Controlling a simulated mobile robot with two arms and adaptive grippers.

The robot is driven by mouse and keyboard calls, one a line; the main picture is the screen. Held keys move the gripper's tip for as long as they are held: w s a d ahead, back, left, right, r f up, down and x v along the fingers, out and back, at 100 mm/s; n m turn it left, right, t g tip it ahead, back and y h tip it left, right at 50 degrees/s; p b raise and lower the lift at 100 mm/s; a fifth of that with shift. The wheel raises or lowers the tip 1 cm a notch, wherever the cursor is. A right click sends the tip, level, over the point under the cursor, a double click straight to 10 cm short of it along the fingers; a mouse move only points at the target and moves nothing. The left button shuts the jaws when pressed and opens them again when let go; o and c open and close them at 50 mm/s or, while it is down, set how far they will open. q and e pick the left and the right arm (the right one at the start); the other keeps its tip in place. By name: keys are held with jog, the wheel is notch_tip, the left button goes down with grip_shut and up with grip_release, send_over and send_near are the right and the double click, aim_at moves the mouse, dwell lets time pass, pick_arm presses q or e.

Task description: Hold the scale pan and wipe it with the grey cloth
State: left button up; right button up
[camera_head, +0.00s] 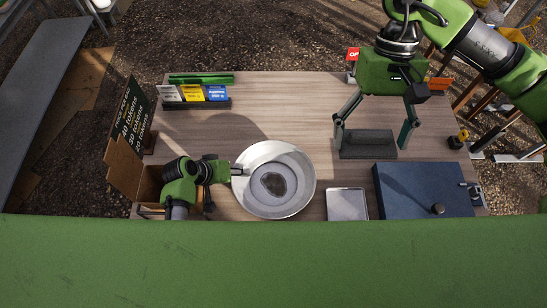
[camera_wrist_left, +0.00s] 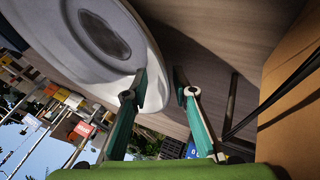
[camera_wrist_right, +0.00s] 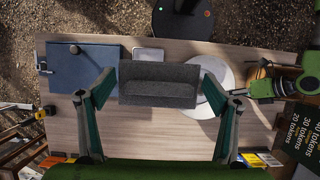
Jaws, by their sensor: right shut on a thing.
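The scale pan (camera_head: 297,163) is a round, shiny metal dish at the table's front middle, with a dark patch (camera_head: 273,184) at its centre. My left gripper (camera_head: 238,171) is at the pan's left rim. In the left wrist view its fingers (camera_wrist_left: 159,76) are apart, one overlapping the edge of the pan (camera_wrist_left: 65,65); whether it touches cannot be told. My right gripper (camera_head: 372,126) holds the grey cloth (camera_head: 368,145), a thick dark block, right of and behind the pan. The cloth (camera_wrist_right: 158,85) spans between its fingertips (camera_wrist_right: 160,78) in the right wrist view.
A small silver tray (camera_head: 347,204) lies right of the pan, then a blue box (camera_head: 423,190). Coloured price cards (camera_head: 193,93) stand at the back left. A sign board (camera_head: 130,130) and a wooden box (camera_head: 150,184) are at the left edge. The table's back middle is clear.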

pick_arm(q)
jog(key=shift+r, duration=0.1)
jog(key=v, duration=1.2)
